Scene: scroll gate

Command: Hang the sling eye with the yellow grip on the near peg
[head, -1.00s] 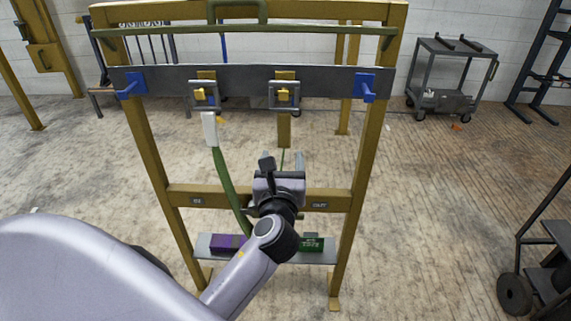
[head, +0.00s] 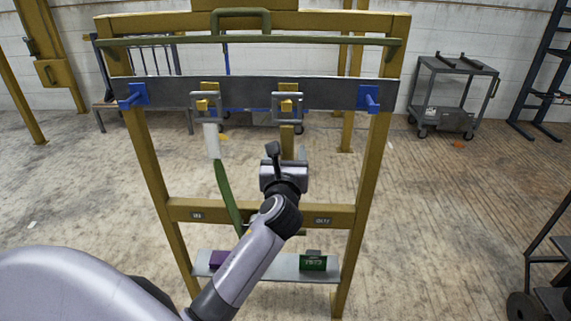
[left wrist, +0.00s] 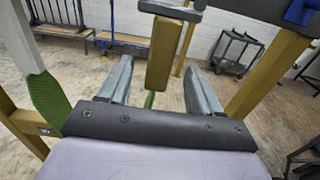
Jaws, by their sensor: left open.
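The yellow grip (head: 287,142) hangs upright below a grey square eye (head: 287,120), which is around the right yellow peg (head: 287,105) on the gate's grey crossbar. My left gripper (head: 285,165) is at the lower end of this grip. In the left wrist view the open fingers (left wrist: 159,66) stand on either side of the yellow grip (left wrist: 166,50), with gaps showing at both sides. A white grip (head: 212,141) with a green sling hangs from the left yellow peg (head: 203,105). Blue pegs (head: 132,96) and (head: 368,98) are at the crossbar's ends. My right gripper is out of view.
The yellow gate frame (head: 372,180) has posts at both sides and a lower rail (head: 335,215). A grey shelf (head: 275,266) below holds a purple block (head: 218,259) and a green block (head: 313,262). A grey cart (head: 452,95) stands behind right.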

